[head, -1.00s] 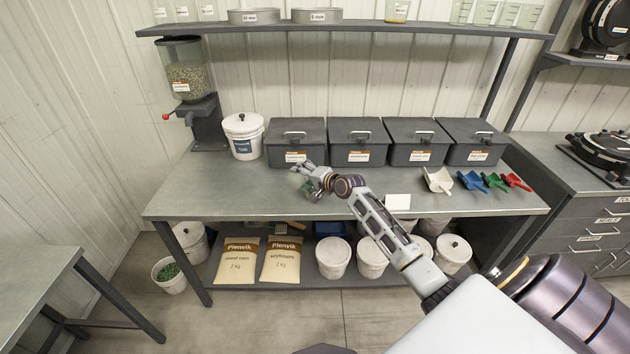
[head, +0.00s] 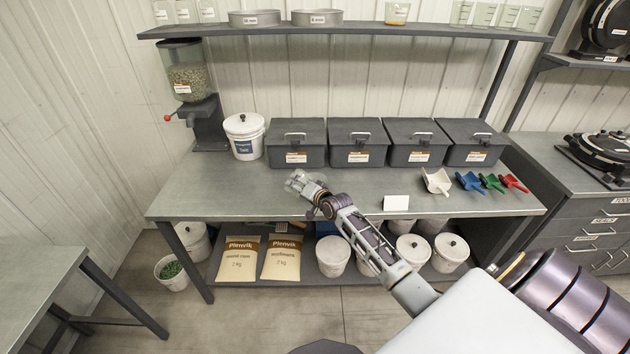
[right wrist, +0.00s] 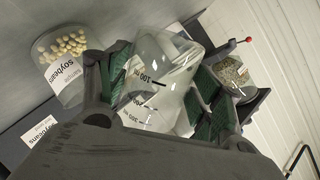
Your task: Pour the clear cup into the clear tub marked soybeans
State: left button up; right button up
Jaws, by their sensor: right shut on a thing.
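My right gripper (head: 303,183) is over the left middle of the bench. In the right wrist view my right gripper (right wrist: 160,92) is shut on the clear cup (right wrist: 155,85), which has black volume marks. The cup is tilted in that view, and I see no contents in it. The clear tub marked soybeans (right wrist: 65,65) is left of the cup in the right wrist view, apart from it, with pale yellow beans inside. I cannot make out this tub in the head view. My left gripper is out of view.
A white bucket (head: 244,137) and a seed dispenser (head: 195,95) stand at the bench's left. Several dark lidded bins (head: 357,142) line the back. Scoops (head: 437,181) lie at the right, near a white card (head: 396,202). The bench (head: 225,190) is clear at front left.

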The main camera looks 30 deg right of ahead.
aim_at(297, 196)
jog(key=shift+f, duration=0.2)
jog(key=shift+r+n+h+p, duration=0.3)
jog(key=shift+n+h+p, duration=0.15)
jog(key=shift+n, duration=0.35)
jog(key=shift+a+f+n+t+h+b, duration=0.25)
jog(key=shift+f+n+t+b, duration=0.1)
jog(key=shift+f+n+t, duration=0.25)
jog(key=shift+s+a+f+n+h+b, duration=0.15)
jog(key=shift+a+f+n+b, duration=0.2)
jog(key=shift+f+b, duration=0.3)
jog(key=shift+s+a+f+n+h+b, duration=0.1)
jog(key=shift+a+f+n+h+b, duration=0.1)
jog(key=shift+f+n+b, duration=0.35)
jog(key=shift+a+f+n+t+h+b, duration=0.15)
jog(key=shift+a+f+n+t+b, duration=0.1)
jog(key=shift+f+b, duration=0.35)
jog(key=shift+a+f+n+t+h+b, duration=0.15)
jog(key=shift+a+f+t+b, duration=0.2)
jog(key=shift+f, duration=0.35)
jog(key=shift+s+a+f+n+b, duration=0.25)
jog(key=shift+a+n+b, duration=0.1)
jog(key=shift+n+b, duration=0.55)
jog(key=shift+a+f+n+t+b, duration=0.2)
jog(key=shift+a+n+t+b, duration=0.25)
jog(key=shift+n+b, duration=0.45)
